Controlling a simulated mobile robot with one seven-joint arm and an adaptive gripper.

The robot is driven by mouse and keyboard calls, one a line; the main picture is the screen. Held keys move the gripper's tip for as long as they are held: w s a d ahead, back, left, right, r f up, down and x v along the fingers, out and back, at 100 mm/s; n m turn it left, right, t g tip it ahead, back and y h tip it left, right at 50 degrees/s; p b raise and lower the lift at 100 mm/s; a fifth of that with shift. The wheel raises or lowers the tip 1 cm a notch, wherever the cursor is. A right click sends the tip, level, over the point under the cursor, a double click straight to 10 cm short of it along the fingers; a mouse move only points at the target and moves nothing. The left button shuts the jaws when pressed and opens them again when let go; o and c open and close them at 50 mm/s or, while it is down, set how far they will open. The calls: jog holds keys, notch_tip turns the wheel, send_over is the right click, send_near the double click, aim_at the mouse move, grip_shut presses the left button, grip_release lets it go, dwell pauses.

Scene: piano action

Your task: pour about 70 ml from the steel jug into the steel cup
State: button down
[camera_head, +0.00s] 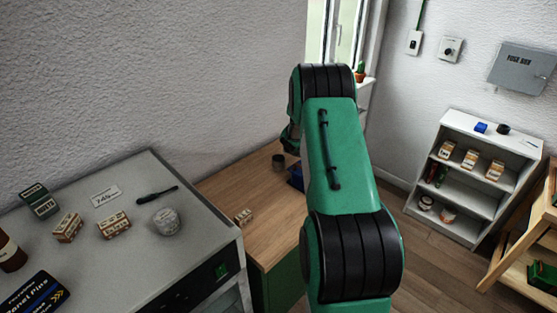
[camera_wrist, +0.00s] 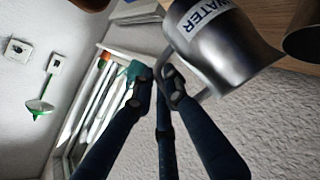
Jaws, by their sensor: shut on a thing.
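The steel jug (camera_wrist: 222,52), marked WATER, shows large at the top right of the wrist view. My gripper (camera_wrist: 160,84) is shut on its handle. The jug's axis looks slanted in this view, but the camera is rotated too, so I cannot tell its true tilt. The water and the cup's inside are not visible.
The grey bench top (camera_head: 120,235) at left holds several boxes and a dark tool (camera_head: 157,194). A white shelf (camera_head: 480,135) stands right.

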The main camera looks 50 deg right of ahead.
jog(key=shift+w+a+r+h+b, duration=0.1)
jog(key=shift+a+r+h+b, duration=0.1)
jog(key=shift+a+h+b, duration=0.15)
jog(key=shift+r+n, duration=0.15)
jog(key=shift+n, duration=0.15)
jog(key=shift+w+a+r+n+h+b, duration=0.3)
jog(key=shift+a+r+h+b, duration=0.3)
jog(key=shift+b, duration=0.5)
dwell(0.3)
jog(key=shift+w+a+r+p, duration=0.1)
jog(key=shift+w+a+p, duration=0.05)
jog(key=shift+a+p, duration=0.25)
jog(key=shift+w+a+r+n+h+p, duration=0.2)
jog(key=shift+a+h+p, duration=0.1)
jog(key=shift+a+p, duration=0.1)
jog(key=shift+w+a+r+n+h+p, duration=0.15)
jog(key=shift+a+n+h+p, duration=0.1)
jog(key=shift+a+p, duration=0.15)
jog(key=shift+a, duration=0.2)
jog(key=shift+r, duration=0.1)
jog(key=shift+d, duration=0.15)
